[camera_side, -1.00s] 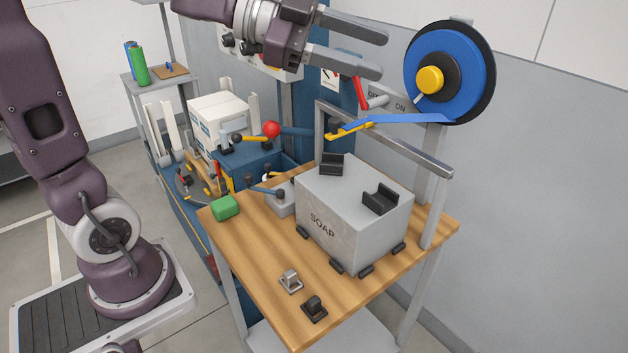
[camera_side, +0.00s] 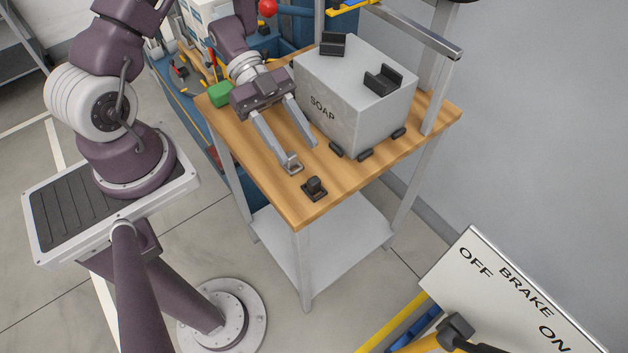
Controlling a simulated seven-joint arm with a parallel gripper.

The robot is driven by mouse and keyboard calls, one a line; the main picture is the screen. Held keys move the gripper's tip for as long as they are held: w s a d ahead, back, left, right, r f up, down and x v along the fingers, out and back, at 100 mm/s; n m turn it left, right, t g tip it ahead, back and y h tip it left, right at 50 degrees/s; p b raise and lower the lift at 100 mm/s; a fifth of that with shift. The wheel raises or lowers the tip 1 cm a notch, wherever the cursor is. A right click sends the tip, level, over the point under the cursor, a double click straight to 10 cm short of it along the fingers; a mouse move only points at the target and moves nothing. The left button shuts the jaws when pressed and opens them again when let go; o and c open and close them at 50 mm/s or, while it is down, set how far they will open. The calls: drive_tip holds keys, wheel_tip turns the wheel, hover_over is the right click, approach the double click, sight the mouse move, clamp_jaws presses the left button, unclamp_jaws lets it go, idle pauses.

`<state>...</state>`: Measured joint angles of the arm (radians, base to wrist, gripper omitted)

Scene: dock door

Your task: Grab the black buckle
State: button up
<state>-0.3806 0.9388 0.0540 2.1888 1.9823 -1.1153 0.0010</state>
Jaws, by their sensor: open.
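The black buckle (camera_side: 314,188) is a small dark block on a flat base. It sits upright on the wooden tabletop near the front corner. A similar silver buckle (camera_side: 292,163) sits just behind it and to its left. My gripper (camera_side: 299,155) is open, its two fingers pointing down toward the tabletop, with nothing seen held. Its left fingertip overlaps the silver buckle in the picture; I cannot tell whether they touch. The black buckle is clear of the fingers, a little in front of them.
A grey box marked SOAP (camera_side: 345,115), with black fittings, stands right of my gripper. A green block (camera_side: 220,94) lies at the table's left edge. A metal frame rail (camera_side: 420,32) crosses above the box. A brake panel (camera_side: 515,300) is at lower right.

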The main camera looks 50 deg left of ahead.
sight(312, 178)
drive_tip(key=f, duration=0.2)
drive_tip(key=shift+d+f, duration=0.3)
drive_tip(key=shift+f, duration=0.05)
drive_tip(key=x, duration=0.6)
drive_tip(key=shift+w+d, duration=0.1)
drive_tip(key=shift+d, duration=0.1)
clamp_jaws()
